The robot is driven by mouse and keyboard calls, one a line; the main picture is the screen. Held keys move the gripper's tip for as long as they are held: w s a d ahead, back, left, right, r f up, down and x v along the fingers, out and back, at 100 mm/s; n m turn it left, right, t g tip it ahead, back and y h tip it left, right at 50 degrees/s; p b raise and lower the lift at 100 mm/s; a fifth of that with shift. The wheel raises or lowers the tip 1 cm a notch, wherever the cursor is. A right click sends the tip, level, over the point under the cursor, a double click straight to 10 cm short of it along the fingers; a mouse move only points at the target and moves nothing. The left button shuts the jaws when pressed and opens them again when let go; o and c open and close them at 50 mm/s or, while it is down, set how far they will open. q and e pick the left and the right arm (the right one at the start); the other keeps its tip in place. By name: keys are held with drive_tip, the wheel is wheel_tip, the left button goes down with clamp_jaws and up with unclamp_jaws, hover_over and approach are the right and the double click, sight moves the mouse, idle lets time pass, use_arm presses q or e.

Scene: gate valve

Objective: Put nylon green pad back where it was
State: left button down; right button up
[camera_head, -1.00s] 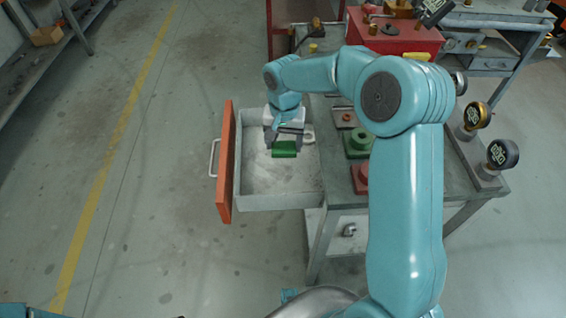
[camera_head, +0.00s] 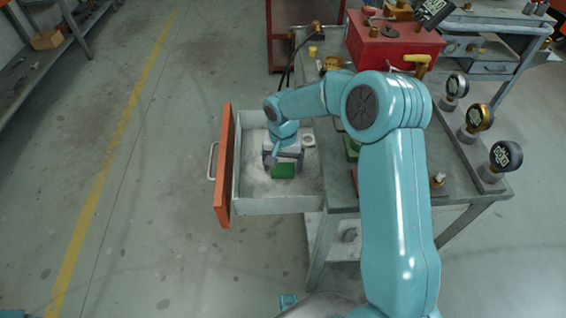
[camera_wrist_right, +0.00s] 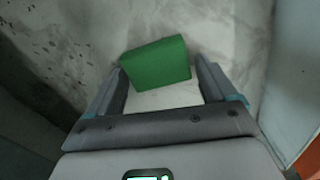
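My right gripper (camera_head: 284,160) reaches down into the drawer from above, directly at the pad. I cannot tell whether the pad touches the drawer floor. My left gripper is not in view.
The grey drawer (camera_head: 262,205) stands pulled out, with an orange front (camera_head: 223,165) on its left. A pale ring (camera_head: 309,141) lies by its right wall. A workbench (camera_head: 462,192) with several gauges (camera_head: 506,155) and a red box (camera_head: 388,46) is on the right, partly behind my arm.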

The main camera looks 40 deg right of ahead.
sight(283, 166)
drive_tip(key=shift+o, duration=0.5)
drive_tip(key=shift+r, duration=0.1)
drive_tip(key=shift+r, duration=0.45)
wheel_tip(283, 166, up, 11)
drive_tip(key=p, duration=0.2)
drive_tip(key=shift+r, duration=0.2)
drive_tip(key=shift+s, duration=0.1)
